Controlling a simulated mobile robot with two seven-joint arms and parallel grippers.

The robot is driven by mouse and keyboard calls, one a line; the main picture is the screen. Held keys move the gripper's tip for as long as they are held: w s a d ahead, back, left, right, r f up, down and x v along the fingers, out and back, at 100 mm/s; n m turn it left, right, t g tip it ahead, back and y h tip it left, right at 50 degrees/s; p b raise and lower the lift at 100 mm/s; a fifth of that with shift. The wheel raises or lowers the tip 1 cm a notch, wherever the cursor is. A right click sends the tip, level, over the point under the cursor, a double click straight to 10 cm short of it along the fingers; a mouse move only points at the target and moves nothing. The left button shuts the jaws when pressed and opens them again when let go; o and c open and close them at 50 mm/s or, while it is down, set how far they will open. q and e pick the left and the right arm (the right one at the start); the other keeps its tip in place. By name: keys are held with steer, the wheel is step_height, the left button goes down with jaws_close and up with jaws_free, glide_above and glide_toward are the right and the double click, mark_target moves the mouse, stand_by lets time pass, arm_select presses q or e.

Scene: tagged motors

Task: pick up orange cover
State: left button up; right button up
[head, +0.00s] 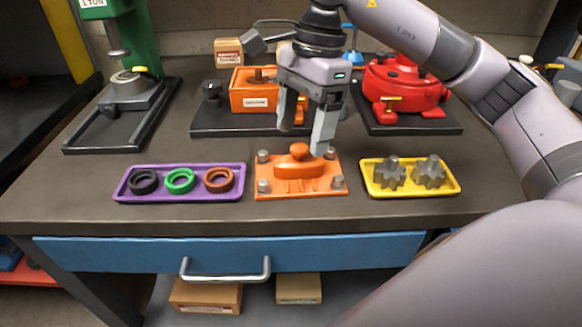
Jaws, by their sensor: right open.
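The orange cover (299,186) lies flat near the front middle of the workbench. It has a raised knob and body in its centre and grey bolts at its corners. My right gripper (305,146) points down from above, just behind and over the cover. Its two grey fingers are apart with nothing between them. The right fingertip overlaps the cover's back right edge in the picture, and I cannot tell whether it touches. My left gripper is not in the head view.
A purple tray (130,195) with black, green and brown rings is left of the cover. A yellow tray (410,193) with two grey gears is right. Behind stand an orange motor housing (251,98), a red motor (405,92) and a green press (137,45).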

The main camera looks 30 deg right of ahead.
mark_target(300, 146)
steer(key=shift+w+d+r, duration=0.15)
steer(key=shift+d+r, duration=0.05)
steer(key=shift+d, duration=0.4)
steer(key=shift+d+f+h, duration=0.15)
steer(key=shift+h, duration=0.15)
steer(key=f, duration=0.2)
steer(key=a+f, duration=0.1)
steer(key=f, duration=0.3)
steer(key=shift+w+a+f, duration=0.2)
steer(key=shift+w+f, duration=0.05)
steer(key=shift+w, duration=0.1)
jaws_close()
steer(key=shift+r, duration=0.1)
